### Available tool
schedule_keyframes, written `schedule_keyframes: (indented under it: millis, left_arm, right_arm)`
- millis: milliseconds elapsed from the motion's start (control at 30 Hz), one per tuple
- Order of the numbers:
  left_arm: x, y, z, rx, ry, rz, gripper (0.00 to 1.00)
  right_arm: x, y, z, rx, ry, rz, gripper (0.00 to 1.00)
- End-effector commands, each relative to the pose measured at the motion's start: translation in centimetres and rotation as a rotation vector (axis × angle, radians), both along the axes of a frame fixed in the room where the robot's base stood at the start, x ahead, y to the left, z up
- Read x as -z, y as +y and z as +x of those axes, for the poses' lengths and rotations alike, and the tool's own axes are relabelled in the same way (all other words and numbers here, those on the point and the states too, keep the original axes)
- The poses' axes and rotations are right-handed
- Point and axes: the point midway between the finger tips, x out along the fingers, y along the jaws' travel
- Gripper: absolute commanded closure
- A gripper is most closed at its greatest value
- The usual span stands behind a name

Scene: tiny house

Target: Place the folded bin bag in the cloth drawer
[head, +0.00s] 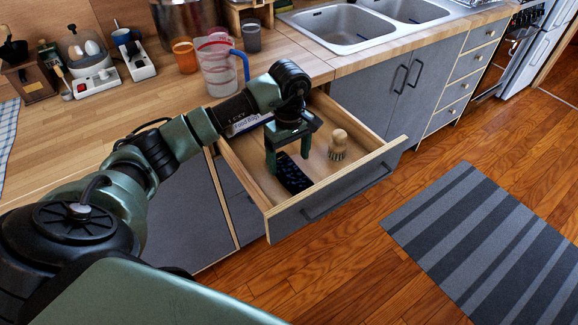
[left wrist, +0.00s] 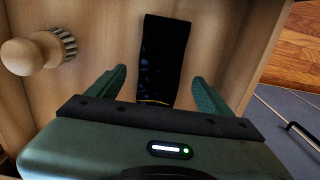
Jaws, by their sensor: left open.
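The folded bin bag (head: 293,174) is a dark, flat, glossy strip. It lies on the bottom of the open drawer (head: 384,164), which has a grey front and wooden sides. In the left wrist view the bag (left wrist: 165,55) lies between and beyond the fingers, with a yellow line at its near end. My left gripper (head: 289,163) is inside the drawer above the bag, pointing down. Its fingers are apart, and in the left wrist view the gripper (left wrist: 158,90) holds nothing. My right gripper is not in view.
A wooden brush (head: 338,145) stands in the drawer, right of my gripper. A labelled box (head: 247,122) lies at the drawer's back. A measuring jug (head: 219,68) stands on the counter above. A striped rug (head: 490,235) lies on the floor to the right.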

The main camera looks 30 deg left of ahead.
Motion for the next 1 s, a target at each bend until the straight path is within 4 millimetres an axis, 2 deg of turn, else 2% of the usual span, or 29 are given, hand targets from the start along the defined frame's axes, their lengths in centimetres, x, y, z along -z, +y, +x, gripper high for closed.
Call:
schedule_keyframes:
  millis: [33, 200, 400, 567, 1000]
  left_arm:
    - [-1.2, 0.1, 0.1, 0.000, -0.006, 0.002, 0.19]
    - [-4.9, 0.0, 0.1, 0.000, -0.005, 0.001, 0.19]
    - [-7.5, 0.0, 0.0, 0.000, -0.001, 0.001, 0.19]
    - [-8.3, 0.0, 0.0, 0.000, 0.000, 0.001, 0.19]
    - [-8.3, 0.0, 0.0, 0.000, 0.000, 0.000, 0.19]
  right_arm:
    - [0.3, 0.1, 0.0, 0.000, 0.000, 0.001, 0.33]
    - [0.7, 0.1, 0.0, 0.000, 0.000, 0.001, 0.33]
    - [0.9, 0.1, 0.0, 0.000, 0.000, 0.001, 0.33]
    - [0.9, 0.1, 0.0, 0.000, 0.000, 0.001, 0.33]
    - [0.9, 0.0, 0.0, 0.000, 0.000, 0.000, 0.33]
